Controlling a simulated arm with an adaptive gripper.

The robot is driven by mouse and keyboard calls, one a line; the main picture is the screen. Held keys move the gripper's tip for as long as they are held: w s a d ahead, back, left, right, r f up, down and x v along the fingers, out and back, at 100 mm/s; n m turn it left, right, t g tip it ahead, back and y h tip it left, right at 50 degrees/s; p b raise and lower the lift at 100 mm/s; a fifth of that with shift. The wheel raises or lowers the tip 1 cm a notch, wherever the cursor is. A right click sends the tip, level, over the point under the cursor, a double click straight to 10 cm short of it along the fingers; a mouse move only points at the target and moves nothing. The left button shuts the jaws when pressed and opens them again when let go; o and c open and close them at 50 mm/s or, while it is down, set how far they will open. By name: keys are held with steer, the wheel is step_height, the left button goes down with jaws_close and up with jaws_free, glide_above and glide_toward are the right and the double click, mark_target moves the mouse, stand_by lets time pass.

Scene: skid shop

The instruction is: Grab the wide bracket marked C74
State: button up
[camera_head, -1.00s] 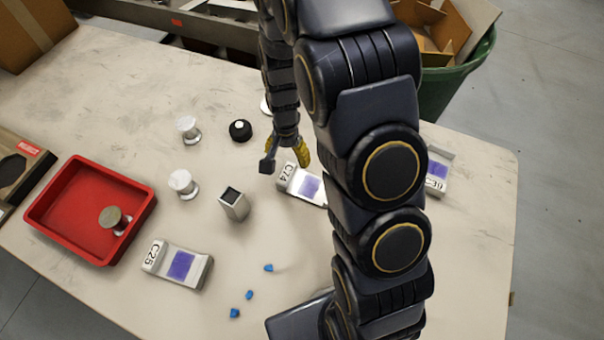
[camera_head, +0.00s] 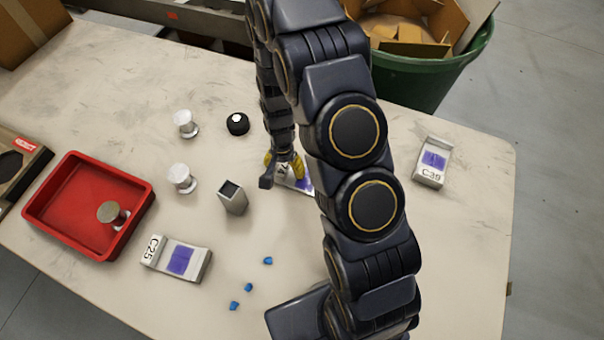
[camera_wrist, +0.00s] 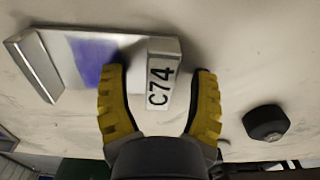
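The wide bracket marked C74 (camera_wrist: 165,72) is a pale metal piece with a purple patch. It lies on the table, and its marked end is between the two yellow fingers of my gripper (camera_wrist: 160,95) in the wrist view. The fingers are open, with a gap showing on the right side. The head view shows my gripper (camera_head: 283,166) low over the bracket (camera_head: 302,186), which is partly hidden by my arm. Bracket C25 (camera_head: 190,262) lies at the front left and bracket C39 (camera_head: 432,162) at the right.
A red tray (camera_head: 62,245) holding a metal spool-like part (camera_head: 112,214) stands at the left. A grey block (camera_head: 233,199), silver spools (camera_head: 182,178), a black knob (camera_head: 237,124) and blue bits (camera_head: 249,287) are on the table (camera_head: 450,240). A green bin (camera_head: 420,85) stands behind.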

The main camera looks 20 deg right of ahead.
jaws_close()
